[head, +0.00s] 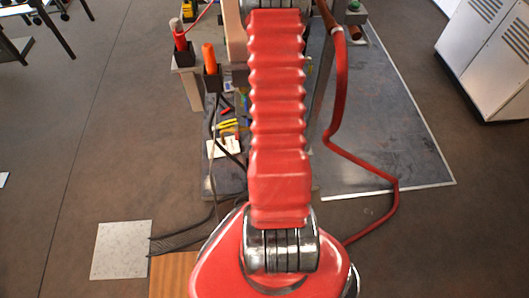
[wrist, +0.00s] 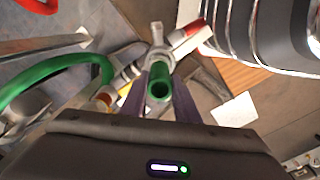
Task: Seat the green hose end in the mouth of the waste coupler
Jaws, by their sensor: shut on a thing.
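In the wrist view, my gripper (wrist: 160,101) has its two dark fingers on either side of a short green tube, which looks like the green hose end (wrist: 160,86). The tube's round open face points toward the camera. A green hose (wrist: 62,66) arcs in from the left, down to a copper-coloured ring beside the fingers; its link to the held tube is unclear. Just beyond the tube is a grey branched fitting (wrist: 157,58), possibly the waste coupler. I cannot tell whether tube and fitting touch. In the head view my arm hides the gripper.
In the head view, a red hose (head: 341,90) hangs right of my arm over a dark mat (head: 385,140). An orange-handled tool (head: 209,58) stands in a holder at left, with loose tools below. White cabinets (head: 485,55) stand far right. Open floor lies left.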

